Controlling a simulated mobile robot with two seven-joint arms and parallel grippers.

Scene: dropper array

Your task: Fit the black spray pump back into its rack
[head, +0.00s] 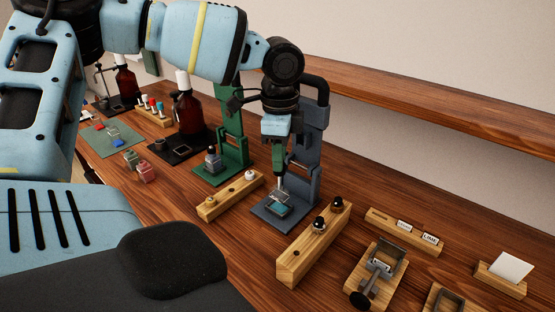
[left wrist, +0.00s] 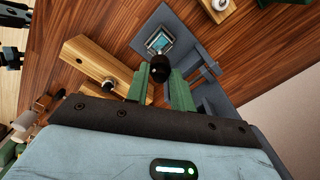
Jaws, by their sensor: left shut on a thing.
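My left gripper (head: 279,160) points down over the grey stand and is shut on the black spray pump. In the left wrist view, the pump's round black top (left wrist: 160,68) sits between the green fingertips (left wrist: 161,88). In the head view its thin stem (head: 281,184) hangs below the fingers, above a small glass vessel with teal contents (head: 278,209). I cannot tell whether the tip is inside the vessel. The wooden rack (head: 297,265) lies just right of the grey stand. It holds two black-topped pumps (head: 319,224) and has an empty hole at its near end. My right gripper is not in view.
The grey stand (head: 311,150) rises close behind my gripper. A green stand (head: 233,140) and a second wooden rack (head: 215,208) are to the left. A wooden press-like fixture (head: 387,255) and label holders (head: 380,217) are to the right.

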